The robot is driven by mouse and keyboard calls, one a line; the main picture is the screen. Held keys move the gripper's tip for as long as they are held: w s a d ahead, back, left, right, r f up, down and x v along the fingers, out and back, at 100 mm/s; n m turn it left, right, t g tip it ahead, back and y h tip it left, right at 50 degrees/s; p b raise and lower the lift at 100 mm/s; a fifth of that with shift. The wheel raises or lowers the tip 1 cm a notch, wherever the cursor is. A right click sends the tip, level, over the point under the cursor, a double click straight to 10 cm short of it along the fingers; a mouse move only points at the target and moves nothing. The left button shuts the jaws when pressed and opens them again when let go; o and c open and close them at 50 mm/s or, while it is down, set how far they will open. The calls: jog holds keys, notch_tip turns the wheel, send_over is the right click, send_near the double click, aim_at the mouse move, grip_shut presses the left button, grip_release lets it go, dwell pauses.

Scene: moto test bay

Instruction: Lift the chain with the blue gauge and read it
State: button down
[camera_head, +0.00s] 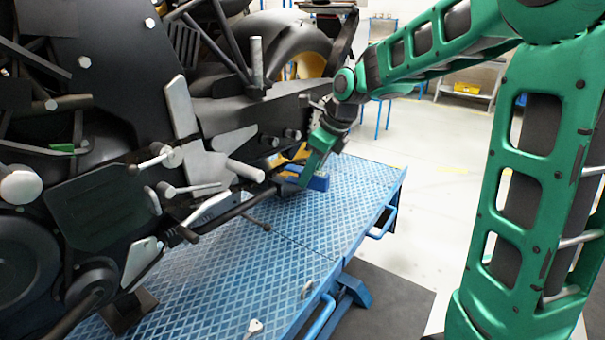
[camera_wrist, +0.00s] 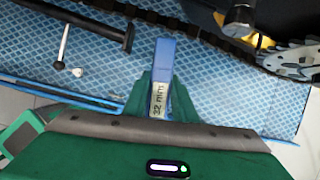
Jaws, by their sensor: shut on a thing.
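My gripper (camera_head: 312,168) is beside the rear of the dark motorcycle, low, above the blue lift table. It is shut on the blue gauge (camera_head: 318,183), which sticks out past the green fingers. In the wrist view the gauge (camera_wrist: 164,62) points up the picture from between the fingers (camera_wrist: 160,95). A pale label on it reads "32 mm". The dark chain (camera_wrist: 205,35) crosses the top of the wrist view toward the toothed sprocket (camera_wrist: 298,62) at right. The gauge's far end appears just short of the chain; I cannot tell whether they touch. The chain is hard to make out in the head view.
The motorcycle's swingarm (camera_head: 265,108) and footrest (camera_head: 245,168) are close left of my gripper. The ribbed blue lift table (camera_head: 280,260) lies below, with a side handle (camera_head: 383,222). In the wrist view a thin rod (camera_wrist: 63,42) stands at left.

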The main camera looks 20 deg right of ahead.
aim_at(327, 177)
jog(key=shift+s+d, duration=0.7)
jog(key=shift+s, duration=0.25)
jog(key=shift+s+d, duration=0.7)
jog(key=shift+s, duration=0.25)
